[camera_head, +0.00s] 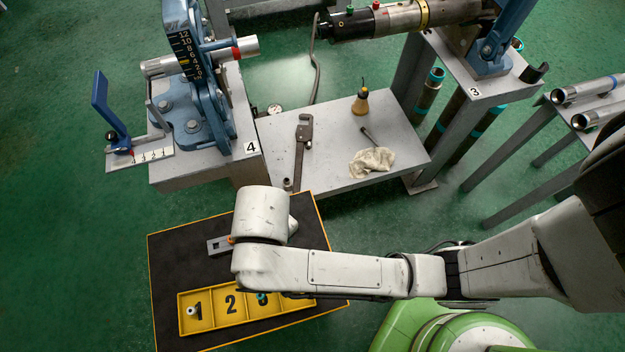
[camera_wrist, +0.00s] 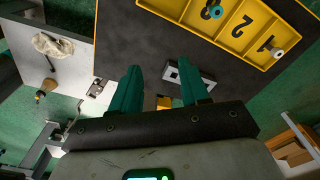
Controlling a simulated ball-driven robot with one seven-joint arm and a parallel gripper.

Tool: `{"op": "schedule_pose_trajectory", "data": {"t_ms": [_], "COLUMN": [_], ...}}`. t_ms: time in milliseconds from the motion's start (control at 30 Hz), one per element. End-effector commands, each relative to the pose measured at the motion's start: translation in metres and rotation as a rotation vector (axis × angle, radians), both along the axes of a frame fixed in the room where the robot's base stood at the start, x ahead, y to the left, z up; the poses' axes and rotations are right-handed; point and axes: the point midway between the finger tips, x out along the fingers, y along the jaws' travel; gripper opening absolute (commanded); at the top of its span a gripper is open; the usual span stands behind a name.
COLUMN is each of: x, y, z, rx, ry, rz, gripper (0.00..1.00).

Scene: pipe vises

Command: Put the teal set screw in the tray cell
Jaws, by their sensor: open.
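The teal set screw (camera_head: 262,297) is a small teal piece in the cell marked 3 of the yellow tray (camera_head: 222,324), close beside my arm. In the wrist view the teal piece (camera_wrist: 216,11) shows at the top, over the number 3. A small white piece (camera_head: 191,311) sits in cell 1, and cell 2 looks empty. My gripper (camera_wrist: 162,75) is open and empty, with teal fingers above the black mat, apart from the tray. The head view hides my gripper behind my arm.
A grey block with a square hole (camera_wrist: 187,78) lies on the black mat (camera_head: 180,262) near my right finger, with an orange part (camera_wrist: 164,103) nearby. A blue vise (camera_head: 190,100) stands left.

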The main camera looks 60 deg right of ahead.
Motion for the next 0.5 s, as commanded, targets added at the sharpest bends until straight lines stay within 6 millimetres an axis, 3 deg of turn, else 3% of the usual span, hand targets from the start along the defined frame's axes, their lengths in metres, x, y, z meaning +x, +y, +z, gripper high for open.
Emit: {"op": "schedule_pose_trajectory", "data": {"t_ms": [33, 200, 400, 500], "x": [-0.003, -0.02, -0.053, -0.068], "y": [-0.023, -0.078, -0.126, -0.14], "z": [-0.002, -0.006, -0.009, -0.01], "rx": [-0.004, -0.011, -0.014, -0.012], "ry": [-0.005, -0.017, -0.028, -0.036], "rz": [-0.008, 0.011, 0.029, 0.037], "gripper": [0.45, 0.45, 0.45, 0.45]}}
